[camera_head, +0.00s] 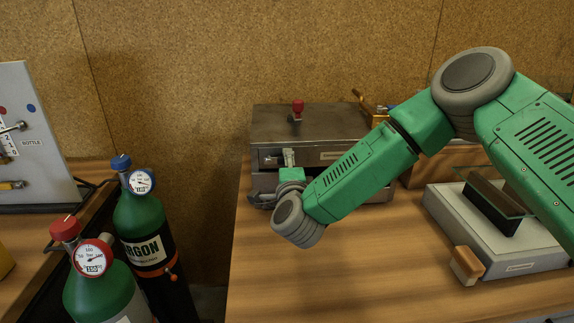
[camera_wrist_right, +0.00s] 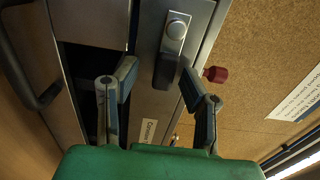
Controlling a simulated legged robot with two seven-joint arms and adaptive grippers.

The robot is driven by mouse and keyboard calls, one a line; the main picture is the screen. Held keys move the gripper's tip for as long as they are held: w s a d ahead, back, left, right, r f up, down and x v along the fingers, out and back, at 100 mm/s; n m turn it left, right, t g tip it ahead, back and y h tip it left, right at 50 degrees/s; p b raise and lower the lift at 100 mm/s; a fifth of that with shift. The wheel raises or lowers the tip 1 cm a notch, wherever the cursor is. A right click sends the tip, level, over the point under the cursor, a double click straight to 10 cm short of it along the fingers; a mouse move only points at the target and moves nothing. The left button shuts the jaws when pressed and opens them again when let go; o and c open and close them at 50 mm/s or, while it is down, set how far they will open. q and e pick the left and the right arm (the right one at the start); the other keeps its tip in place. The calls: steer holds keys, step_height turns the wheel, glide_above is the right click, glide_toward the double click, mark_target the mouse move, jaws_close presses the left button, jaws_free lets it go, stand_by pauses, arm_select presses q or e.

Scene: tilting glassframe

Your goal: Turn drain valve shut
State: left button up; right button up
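I cannot tell for sure which part is the drain valve. A metal box (camera_head: 330,125) on the bench has a red knob (camera_head: 298,108) on top and a pale latch plate (camera_head: 289,157) on its front. The wrist view shows the plate with a round button (camera_wrist_right: 177,28) and a dark lever (camera_wrist_right: 166,70). A brass-coloured fitting (camera_head: 366,103) shows behind the box. My right gripper (camera_wrist_right: 157,72) is open at the box's front, its fingertips on either side of the dark lever. The head view hides most of its fingers. My left gripper is not in view.
Green gas bottles with gauges, one marked argon (camera_head: 148,250), stand left of the bench. A grey device (camera_head: 500,245) with a wooden block (camera_head: 466,265) sits at right. The bench front (camera_head: 350,280) is clear. A dark handle (camera_wrist_right: 30,85) lies left of my right gripper.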

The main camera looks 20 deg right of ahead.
steer(key=v, duration=1.1)
steer(key=shift+s, duration=0.35)
steer(key=shift+a, duration=0.15)
